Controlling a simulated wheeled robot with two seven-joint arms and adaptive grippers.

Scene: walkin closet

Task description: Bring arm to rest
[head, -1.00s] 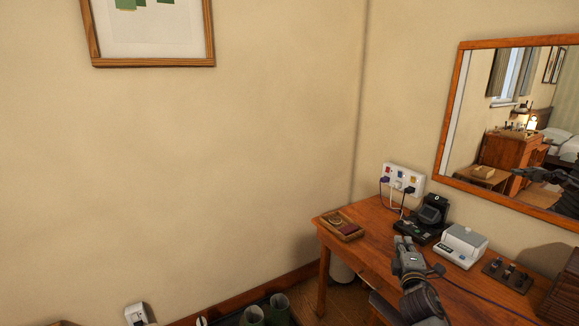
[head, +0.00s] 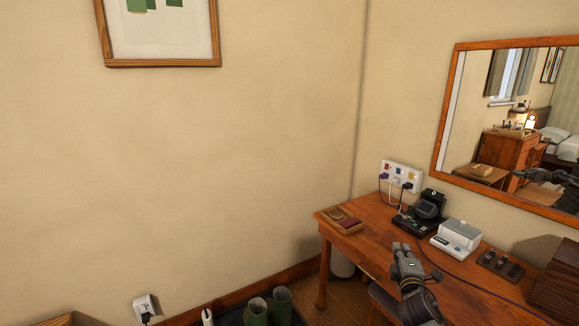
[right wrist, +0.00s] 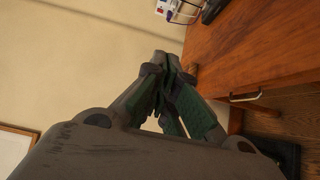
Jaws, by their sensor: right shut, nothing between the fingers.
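My right gripper (head: 402,248) is over the front part of the wooden desk in the head view, with its arm coming in from the bottom right. It is shut and empty. In the right wrist view its fingertips (right wrist: 168,60) meet, with the wall and the desk edge behind them. I cannot tell its exact height above the desk. My left gripper is not in view.
The desk (head: 372,238) carries a wooden tray (head: 341,220), a black device (head: 428,211), a white printer-like box (head: 457,237) and a dark stand (head: 499,264). A socket panel (head: 401,175) and a mirror (head: 447,122) are behind. Green cylinders (head: 257,310) stand low down.

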